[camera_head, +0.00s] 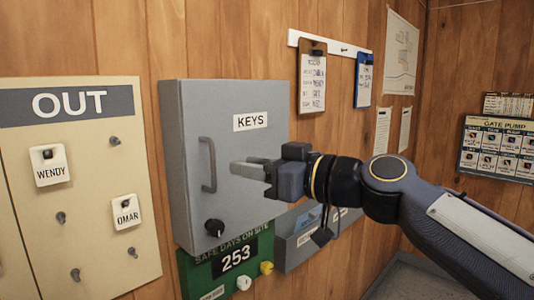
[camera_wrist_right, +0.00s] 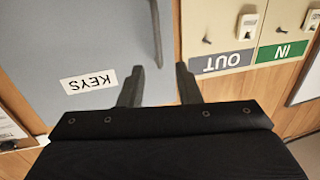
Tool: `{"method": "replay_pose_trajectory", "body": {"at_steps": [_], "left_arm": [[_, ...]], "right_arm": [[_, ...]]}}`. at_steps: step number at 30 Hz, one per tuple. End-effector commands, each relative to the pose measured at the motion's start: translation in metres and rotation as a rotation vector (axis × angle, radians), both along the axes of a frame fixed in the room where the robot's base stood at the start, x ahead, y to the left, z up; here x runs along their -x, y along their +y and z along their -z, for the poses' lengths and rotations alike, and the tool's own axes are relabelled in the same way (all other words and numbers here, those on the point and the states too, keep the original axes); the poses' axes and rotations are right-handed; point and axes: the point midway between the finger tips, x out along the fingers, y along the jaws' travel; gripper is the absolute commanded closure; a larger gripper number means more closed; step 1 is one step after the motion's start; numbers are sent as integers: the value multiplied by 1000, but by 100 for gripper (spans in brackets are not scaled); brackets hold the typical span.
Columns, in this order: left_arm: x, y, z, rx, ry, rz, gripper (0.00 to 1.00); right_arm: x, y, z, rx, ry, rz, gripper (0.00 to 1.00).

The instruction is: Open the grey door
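The grey door (camera_head: 240,150) is the front of a wall cabinet with a "KEYS" label (camera_head: 250,121); it looks shut. Its upright grey bar handle (camera_head: 210,165) is near the door's left edge, with a black knob (camera_head: 215,227) below. My right gripper (camera_head: 248,168) reaches in from the right, in front of the door, fingertips pointing at the handle and a short way from it. In the right wrist view, which is upside down, the fingers (camera_wrist_right: 159,68) are apart and empty, and the handle (camera_wrist_right: 156,32) lies ahead between them. My left gripper is not in view.
A cream "OUT" board (camera_head: 90,200) with pegs and name tags hangs left of the cabinet. A green "253" sign (camera_head: 205,272) and a grey holder (camera_head: 290,240) are below it. Clipboards (camera_head: 312,85) hang at upper right. The space before the door's left side is clear.

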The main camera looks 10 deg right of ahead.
Motion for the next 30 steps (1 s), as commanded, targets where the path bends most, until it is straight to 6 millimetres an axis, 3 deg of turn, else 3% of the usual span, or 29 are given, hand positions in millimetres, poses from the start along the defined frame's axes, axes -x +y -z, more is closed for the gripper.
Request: {"method": "replay_pose_trajectory", "body": {"at_steps": [4, 18, 28, 30], "left_arm": [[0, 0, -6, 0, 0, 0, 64], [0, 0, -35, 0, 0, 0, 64], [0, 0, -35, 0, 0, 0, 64], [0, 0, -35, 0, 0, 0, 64]], "right_arm": [[-9, 9, -8, -9, -17, -7, 69], [-52, 56, -7, -6, -15, -5, 69], [-55, 59, -5, -6, -17, -2, 69], [-55, 58, -5, -6, -17, -2, 77]]}}
